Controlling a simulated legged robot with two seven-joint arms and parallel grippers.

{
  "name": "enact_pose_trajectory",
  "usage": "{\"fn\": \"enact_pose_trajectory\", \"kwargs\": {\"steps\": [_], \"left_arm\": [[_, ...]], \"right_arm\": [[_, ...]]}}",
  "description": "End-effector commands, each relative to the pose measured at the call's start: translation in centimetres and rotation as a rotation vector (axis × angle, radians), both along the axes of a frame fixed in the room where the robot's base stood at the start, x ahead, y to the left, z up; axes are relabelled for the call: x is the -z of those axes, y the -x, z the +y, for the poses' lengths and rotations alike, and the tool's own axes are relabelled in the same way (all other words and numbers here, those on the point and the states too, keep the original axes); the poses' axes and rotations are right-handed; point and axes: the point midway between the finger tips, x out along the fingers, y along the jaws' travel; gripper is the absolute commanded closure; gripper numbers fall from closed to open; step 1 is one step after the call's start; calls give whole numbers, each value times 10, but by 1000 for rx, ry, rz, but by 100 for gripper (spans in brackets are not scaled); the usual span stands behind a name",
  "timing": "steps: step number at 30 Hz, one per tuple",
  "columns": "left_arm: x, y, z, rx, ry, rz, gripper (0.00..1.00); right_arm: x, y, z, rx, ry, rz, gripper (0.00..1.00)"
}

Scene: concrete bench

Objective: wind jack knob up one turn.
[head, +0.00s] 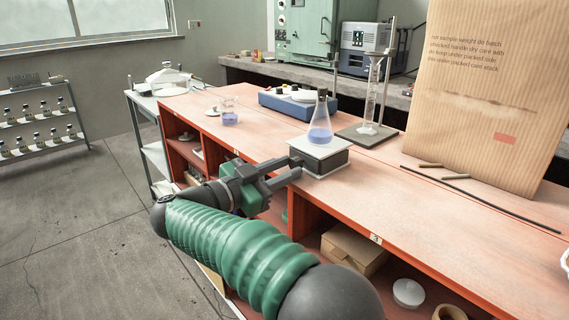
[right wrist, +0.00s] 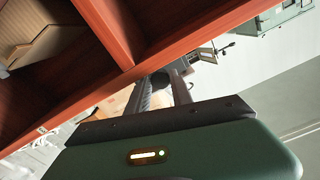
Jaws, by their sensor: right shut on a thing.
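The lab jack (head: 320,156) stands on the bench near its front edge, with a pale top plate and dark sides. A conical flask (head: 319,130) with blue liquid stands upright on the jack. My right gripper (head: 296,166) reaches in from the front and is shut at the jack's left side, where the knob would be. The knob itself is hidden between the fingers in the head view. In the right wrist view the gripper's fingers (right wrist: 168,92) close around a dark part that I cannot make out clearly. My left gripper is not in view.
A blue stirrer unit (head: 298,107) and a beaker (head: 229,112) stand behind the jack on the bench. A stand with a cylinder (head: 370,110) is to the right. A large paper sack (head: 480,85), rods and a dark bar (head: 480,200) occupy the right. The front bench surface is clear.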

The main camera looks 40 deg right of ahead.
Motion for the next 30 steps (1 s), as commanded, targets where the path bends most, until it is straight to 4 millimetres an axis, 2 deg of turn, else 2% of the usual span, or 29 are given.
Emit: {"fn": "enact_pose_trajectory", "kwargs": {"steps": [9,10,14,25,28,30], "left_arm": [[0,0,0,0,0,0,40],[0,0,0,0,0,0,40],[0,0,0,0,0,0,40],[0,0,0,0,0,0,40],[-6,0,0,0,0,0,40],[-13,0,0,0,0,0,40]], "right_arm": [[1,-1,1,-3,-3,-19,100],[1,-1,1,-3,-3,-19,69],[1,0,1,-2,-2,-18,52],[0,0,1,0,-2,-18,51],[-1,0,9,-2,-3,-17,51],[-3,0,21,-5,-4,-15,51]]}}
